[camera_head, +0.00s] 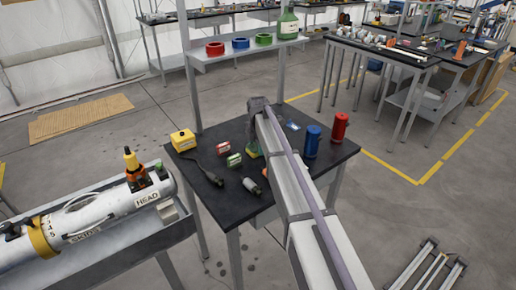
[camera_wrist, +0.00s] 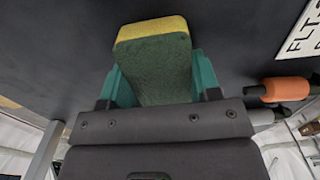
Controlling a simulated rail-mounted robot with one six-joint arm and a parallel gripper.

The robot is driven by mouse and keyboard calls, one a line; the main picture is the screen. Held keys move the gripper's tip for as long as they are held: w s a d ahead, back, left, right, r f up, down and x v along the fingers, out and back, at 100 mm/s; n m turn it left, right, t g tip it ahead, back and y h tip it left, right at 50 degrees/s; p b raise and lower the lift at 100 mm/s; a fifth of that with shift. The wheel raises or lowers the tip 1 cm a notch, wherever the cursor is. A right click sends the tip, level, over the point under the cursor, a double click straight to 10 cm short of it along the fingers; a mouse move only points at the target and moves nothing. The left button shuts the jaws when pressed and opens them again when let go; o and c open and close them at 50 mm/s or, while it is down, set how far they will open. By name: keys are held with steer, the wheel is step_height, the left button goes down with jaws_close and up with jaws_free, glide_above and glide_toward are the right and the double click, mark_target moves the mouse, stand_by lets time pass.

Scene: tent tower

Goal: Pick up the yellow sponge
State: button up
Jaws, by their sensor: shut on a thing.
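The yellow sponge (camera_wrist: 150,29) has a dark green scouring side and fills the middle of the wrist view. My gripper (camera_wrist: 158,80) is shut on it, with one teal finger on each side. In the head view, my gripper (camera_head: 253,149) is over the dark work table, mostly behind my arm. The sponge cannot be made out there. Whether the sponge touches the table is unclear.
The black table (camera_head: 207,193) also holds a yellow box (camera_head: 183,141), small red and green boxes, dark hand tools, a blue can (camera_head: 312,141) and a red can (camera_head: 339,127). A shelf (camera_head: 235,53) with coloured tape rolls stands behind. A white cylinder (camera_head: 95,215) lies at left.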

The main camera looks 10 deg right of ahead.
step_height(320, 180, up, 10)
steer(key=p, duration=1)
steer(key=shift+r, duration=0.2)
steer(key=shift+f, duration=0.2)
